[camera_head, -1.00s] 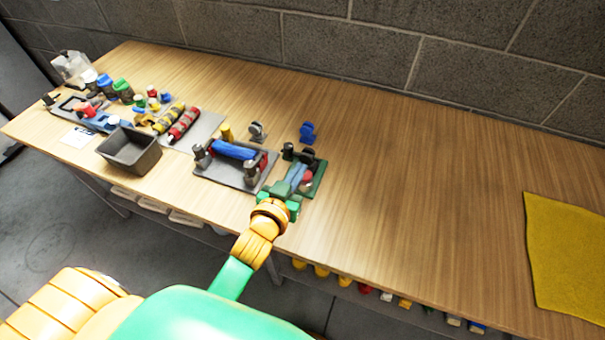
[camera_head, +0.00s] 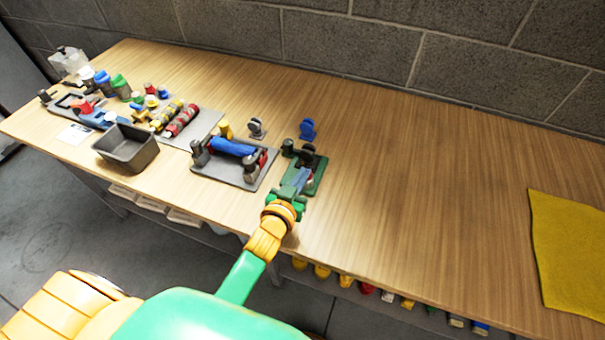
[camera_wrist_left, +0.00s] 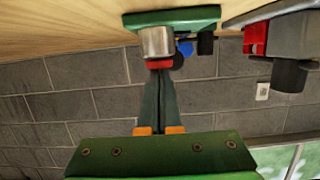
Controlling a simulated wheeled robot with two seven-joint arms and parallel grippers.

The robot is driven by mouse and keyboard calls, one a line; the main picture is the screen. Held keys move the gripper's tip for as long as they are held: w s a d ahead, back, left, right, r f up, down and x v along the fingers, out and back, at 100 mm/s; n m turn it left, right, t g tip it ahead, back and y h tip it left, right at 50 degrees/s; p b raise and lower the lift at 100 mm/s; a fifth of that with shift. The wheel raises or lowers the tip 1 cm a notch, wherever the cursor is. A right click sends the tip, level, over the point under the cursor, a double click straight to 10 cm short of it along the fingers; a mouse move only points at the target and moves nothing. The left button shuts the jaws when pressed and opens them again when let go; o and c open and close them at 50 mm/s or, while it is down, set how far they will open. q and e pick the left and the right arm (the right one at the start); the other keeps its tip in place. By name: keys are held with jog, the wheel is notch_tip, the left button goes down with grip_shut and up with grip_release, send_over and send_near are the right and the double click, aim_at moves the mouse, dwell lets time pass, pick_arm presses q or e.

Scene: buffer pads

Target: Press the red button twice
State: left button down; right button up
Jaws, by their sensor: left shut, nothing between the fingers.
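The red button (camera_wrist_left: 160,64) caps a silver cylinder (camera_wrist_left: 157,42) on a green base (camera_wrist_left: 185,17), which appears upside down in the left wrist view. In the head view the green base (camera_head: 318,180) stands near the table's front edge, and the button is mostly hidden by my left gripper. My left gripper (camera_head: 302,174) is shut and empty, its grey fingers reaching over the base. In the left wrist view the fingertips (camera_wrist_left: 158,74) meet the edge of the red cap; I cannot tell whether they touch it. My right gripper is out of view.
A grey fixture with a blue part (camera_head: 232,147) stands just left of the green base. A dark bin (camera_head: 126,150) and several small parts are farther left. A blue piece (camera_head: 307,130) stands behind. A yellow cloth (camera_head: 570,250) lies at right, with clear table between.

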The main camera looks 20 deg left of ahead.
pick_arm(q)
jog(key=shift+w+r+p, duration=0.2)
jog(key=shift+r+p, duration=1.9)
jog(key=shift+p, duration=0.35)
jog(key=v, duration=1)
jog(key=shift+s+b, duration=0.15)
jog(key=shift+b, duration=0.15)
jog(key=shift+f, duration=0.15)
jog(key=shift+d+r+b, duration=0.1)
jog(key=shift+r+b, duration=0.4)
jog(key=shift+r, duration=0.35)
